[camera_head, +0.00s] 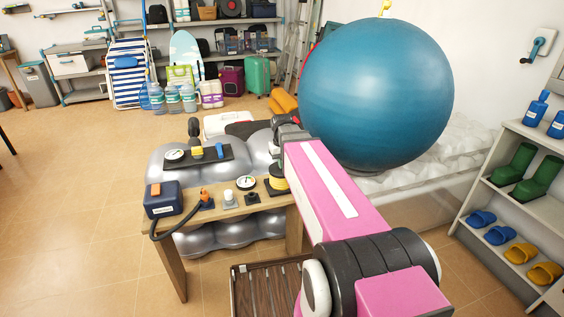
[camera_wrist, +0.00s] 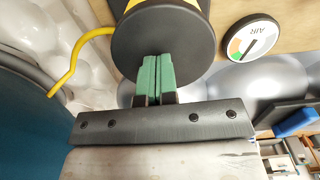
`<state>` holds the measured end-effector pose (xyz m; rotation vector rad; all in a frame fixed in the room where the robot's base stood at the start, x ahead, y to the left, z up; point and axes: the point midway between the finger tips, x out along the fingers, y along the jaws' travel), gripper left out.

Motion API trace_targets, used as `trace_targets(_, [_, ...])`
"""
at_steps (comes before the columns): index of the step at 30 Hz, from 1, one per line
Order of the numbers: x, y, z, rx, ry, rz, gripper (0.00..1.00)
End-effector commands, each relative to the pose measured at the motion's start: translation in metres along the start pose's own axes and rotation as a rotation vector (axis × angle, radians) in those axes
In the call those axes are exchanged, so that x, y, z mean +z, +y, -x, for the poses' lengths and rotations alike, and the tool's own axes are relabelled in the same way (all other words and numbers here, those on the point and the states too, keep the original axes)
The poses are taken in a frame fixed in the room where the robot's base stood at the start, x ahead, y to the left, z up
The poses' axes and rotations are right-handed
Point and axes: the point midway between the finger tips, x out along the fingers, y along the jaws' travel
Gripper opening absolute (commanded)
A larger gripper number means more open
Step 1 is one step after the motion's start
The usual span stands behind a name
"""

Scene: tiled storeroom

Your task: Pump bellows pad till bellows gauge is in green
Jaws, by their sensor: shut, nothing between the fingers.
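The bellows pad (camera_head: 278,183) is a round black disc with yellow below it, at the right end of the wooden bench in the head view. In the wrist view the black pad (camera_wrist: 188,45) fills the top middle. My gripper (camera_wrist: 155,58) is shut and empty, its green fingertips over the pad's face; I cannot tell whether they touch it. The head view hides the fingers behind my pink arm. The round white gauge (camera_head: 246,183) sits left of the pad. In the wrist view the gauge (camera_wrist: 262,32) reads AIR; its dark needle points down-left, near the green end of the coloured band.
A blue box (camera_head: 163,199) with a black hose, an orange fitting (camera_head: 206,198) and a white fitting (camera_head: 228,198) stand on the bench (camera_head: 172,262). Silver cushions (camera_head: 188,238) lie behind. A big blue ball (camera_head: 375,90) is close on the right. Floor on the left is clear.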

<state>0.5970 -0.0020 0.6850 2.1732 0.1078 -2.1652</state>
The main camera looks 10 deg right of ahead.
Motion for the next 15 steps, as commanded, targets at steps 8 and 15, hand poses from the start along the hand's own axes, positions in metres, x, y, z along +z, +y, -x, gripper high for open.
trace_targets(8, [0.0,0.0,-0.002,0.0,-0.001,0.0,0.0])
trace_targets(15, [0.0,0.0,-0.025,-0.001,-0.004,0.0,0.0])
